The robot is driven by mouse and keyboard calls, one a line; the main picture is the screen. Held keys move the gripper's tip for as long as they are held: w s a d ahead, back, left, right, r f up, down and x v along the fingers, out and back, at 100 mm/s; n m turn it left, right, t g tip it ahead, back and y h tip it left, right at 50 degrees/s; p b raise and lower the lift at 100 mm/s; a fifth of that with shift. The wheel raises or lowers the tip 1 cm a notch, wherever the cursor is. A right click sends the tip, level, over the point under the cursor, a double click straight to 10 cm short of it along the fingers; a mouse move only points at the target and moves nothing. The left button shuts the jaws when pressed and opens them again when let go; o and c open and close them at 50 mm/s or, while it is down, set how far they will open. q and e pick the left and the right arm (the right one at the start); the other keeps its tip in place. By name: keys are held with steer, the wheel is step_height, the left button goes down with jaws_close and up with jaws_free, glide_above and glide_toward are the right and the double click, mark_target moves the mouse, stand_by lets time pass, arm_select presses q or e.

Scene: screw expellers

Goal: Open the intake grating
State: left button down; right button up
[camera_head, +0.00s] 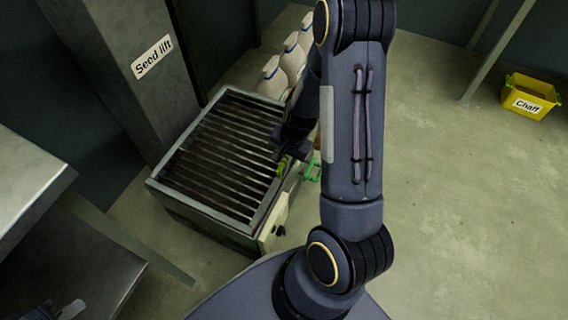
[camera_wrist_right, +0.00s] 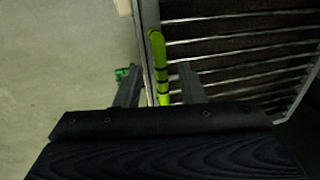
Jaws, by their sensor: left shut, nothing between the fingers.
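The intake grating (camera_head: 222,150) is a dark barred panel lying flat in the frame of a grey box. A yellow-green bar handle (camera_head: 282,166) is at its right edge; it also shows in the right wrist view (camera_wrist_right: 159,62). My right gripper (camera_head: 286,154) is at this edge, partly hidden by its own arm. In the right wrist view my right gripper (camera_wrist_right: 160,88) has its fingers apart, one on each side of the handle, with gaps visible. My left gripper (camera_head: 72,308) is shut and empty at the bottom left, far from the grating.
A green part (camera_head: 313,168) sticks out beside the box. Several pale sacks (camera_head: 273,78) stand behind it. A column marked "Seed lift" (camera_head: 125,70) rises at the left. A grey bench (camera_head: 30,180) is at far left. A yellow "Chaff" bin (camera_head: 530,97) stands far right; floor between is clear.

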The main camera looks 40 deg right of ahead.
steer(key=shift+w+a+f, duration=0.1)
steer(key=shift+w+f, duration=0.1)
steer(key=shift+f, duration=0.85)
steer(key=shift+c, duration=0.4)
jaws_close()
